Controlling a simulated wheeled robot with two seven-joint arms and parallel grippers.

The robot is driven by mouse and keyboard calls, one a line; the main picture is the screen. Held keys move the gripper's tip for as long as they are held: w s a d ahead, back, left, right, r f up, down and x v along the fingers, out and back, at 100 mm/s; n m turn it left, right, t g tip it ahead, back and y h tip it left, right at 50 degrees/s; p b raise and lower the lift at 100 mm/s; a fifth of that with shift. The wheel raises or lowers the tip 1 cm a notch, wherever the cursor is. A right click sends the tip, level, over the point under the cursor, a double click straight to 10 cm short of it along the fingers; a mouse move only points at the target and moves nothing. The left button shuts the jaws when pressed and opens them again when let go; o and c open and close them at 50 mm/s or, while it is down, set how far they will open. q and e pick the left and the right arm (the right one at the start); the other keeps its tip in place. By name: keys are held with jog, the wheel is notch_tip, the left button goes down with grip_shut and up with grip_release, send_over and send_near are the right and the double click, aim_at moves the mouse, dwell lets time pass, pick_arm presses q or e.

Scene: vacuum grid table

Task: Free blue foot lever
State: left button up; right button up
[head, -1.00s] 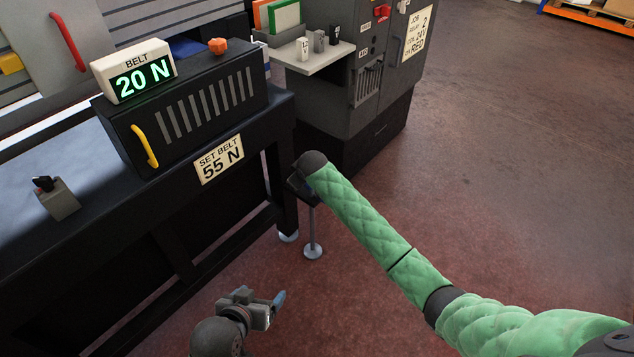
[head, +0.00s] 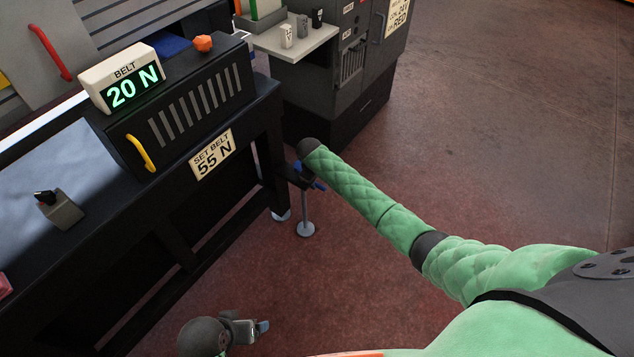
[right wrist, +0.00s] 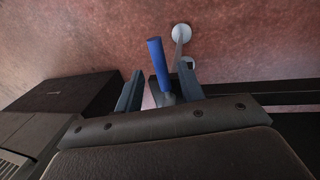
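The blue foot lever (right wrist: 158,62) shows in the right wrist view as a bright blue bar on a grey base, between the two dark fingers of my right gripper (right wrist: 163,78). The fingers stand apart, with a clear gap on the lever's left; the gap on its right is narrower. In the head view my right gripper (head: 305,178) is beside the bench's right end, partly hidden by its own wrist, with bright blue (head: 319,186) showing there. My left gripper (head: 250,328) is low in the head view, away from the lever; its finger opening is unclear.
A post with a round foot (head: 305,229) stands on the floor below the right gripper. The black bench (head: 235,160) carries a belt display (head: 125,85) reading 20 N and a sign (head: 212,155) reading SET BELT 55 N. A dark cabinet (head: 345,90) stands behind. Floor at right is clear.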

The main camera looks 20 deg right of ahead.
jog(key=shift+w+d+f, duration=0.1)
jog(key=shift+f, duration=0.55)
jog(key=shift+w+d+f, duration=0.1)
jog(key=shift+f, duration=0.5)
jog(key=shift+s, duration=0.1)
jog(key=shift+c, duration=0.5)
grip_shut()
